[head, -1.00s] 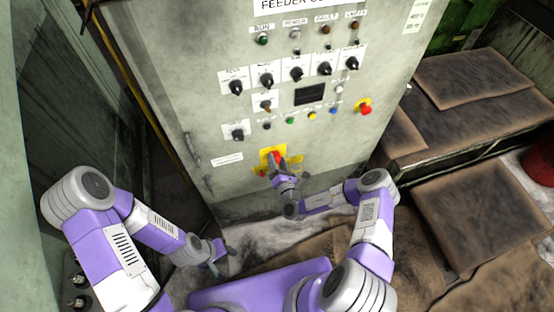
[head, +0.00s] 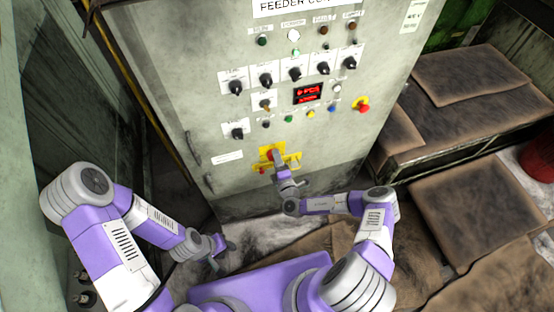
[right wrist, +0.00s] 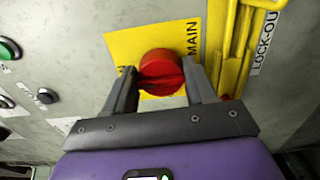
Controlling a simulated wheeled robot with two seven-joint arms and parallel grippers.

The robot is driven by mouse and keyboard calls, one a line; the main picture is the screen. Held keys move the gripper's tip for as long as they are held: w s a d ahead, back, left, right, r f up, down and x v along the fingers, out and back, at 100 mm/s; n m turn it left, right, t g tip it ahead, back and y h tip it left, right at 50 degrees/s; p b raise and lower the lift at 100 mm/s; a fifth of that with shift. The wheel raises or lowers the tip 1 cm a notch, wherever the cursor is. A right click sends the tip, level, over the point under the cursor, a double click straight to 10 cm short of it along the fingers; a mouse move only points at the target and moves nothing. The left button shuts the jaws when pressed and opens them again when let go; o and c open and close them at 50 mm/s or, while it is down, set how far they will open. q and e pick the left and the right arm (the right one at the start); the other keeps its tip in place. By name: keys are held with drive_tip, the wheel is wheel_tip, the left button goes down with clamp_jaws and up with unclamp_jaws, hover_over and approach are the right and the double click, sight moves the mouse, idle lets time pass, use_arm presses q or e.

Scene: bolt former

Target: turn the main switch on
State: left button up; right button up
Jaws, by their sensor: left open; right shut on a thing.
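The main switch (right wrist: 161,73) is a red rotary knob on a yellow plate (right wrist: 122,50) marked MAIN. In the head view the red knob (head: 270,154) sits low on the front of the grey feeder cabinet (head: 215,120). My right gripper (right wrist: 163,84) is shut on the knob, one finger on each side of it. In the head view my right gripper (head: 277,165) partly covers the switch. The display (head: 308,93) is lit with red characters and the power lamp (head: 293,35) glows white. My left gripper (head: 222,254) is open and empty, low and left of the cabinet front.
A yellow lock-out bracket (right wrist: 232,50) stands just right of the switch. Several black knobs, buttons and a red emergency stop (head: 362,104) are higher on the panel. Brown padded crates (head: 470,80) stand to the right. The floor before the cabinet is cluttered with brown sheets.

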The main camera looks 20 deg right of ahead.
drive_tip(key=shift+a+m, duration=0.15)
drive_tip(key=shift+m, duration=0.15)
drive_tip(key=o, duration=1)
drive_tip(key=s+p, duration=0.1)
drive_tip(key=s, duration=0.6)
drive_tip(key=shift+s+d, duration=0.2)
drive_tip(key=shift+s, duration=0.1)
